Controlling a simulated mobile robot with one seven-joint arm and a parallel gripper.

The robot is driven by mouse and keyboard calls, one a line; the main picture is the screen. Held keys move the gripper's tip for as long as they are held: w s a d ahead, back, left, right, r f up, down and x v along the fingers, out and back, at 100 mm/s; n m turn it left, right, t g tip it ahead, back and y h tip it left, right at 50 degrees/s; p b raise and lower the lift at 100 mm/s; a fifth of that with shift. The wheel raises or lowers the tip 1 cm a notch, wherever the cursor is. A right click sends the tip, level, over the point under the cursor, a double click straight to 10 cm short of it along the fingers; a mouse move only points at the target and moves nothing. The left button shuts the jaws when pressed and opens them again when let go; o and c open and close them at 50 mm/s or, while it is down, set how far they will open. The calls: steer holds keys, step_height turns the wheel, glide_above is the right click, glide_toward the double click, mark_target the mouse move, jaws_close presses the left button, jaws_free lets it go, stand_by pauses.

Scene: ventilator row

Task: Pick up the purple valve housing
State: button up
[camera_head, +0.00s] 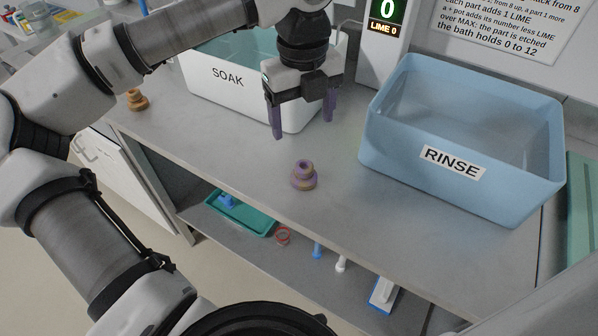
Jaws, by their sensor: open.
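The purple valve housing (303,176) stands on the grey counter (225,150), near its front edge. It is a small stepped round piece with a tan crust over parts of it. My gripper (304,122) hangs above and behind it, pointing down, with its two purple fingers apart and nothing between them. The fingertips are clear of the housing.
A white SOAK bath (206,92) stands behind my gripper and a blue RINSE tub (400,140) to the right. An orange-brown part (137,100) stands at the counter's left end. A shelf below holds a green tray (240,215) and small items.

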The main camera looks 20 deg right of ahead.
mark_target(305, 166)
step_height(305, 166, down, 9)
steer(key=shift+a+r+p, duration=0.1)
steer(key=shift+r+p, duration=0.1)
steer(key=shift+p, duration=0.55)
steer(key=shift+s+d+f+p, duration=0.15)
steer(key=shift+f+p, duration=0.4)
steer(key=shift+f, duration=0.8)
steer(key=shift+d+f+p, duration=0.15)
steer(key=shift+f+p, duration=0.35)
steer(key=shift+f, duration=0.8)
steer(key=c, duration=1)
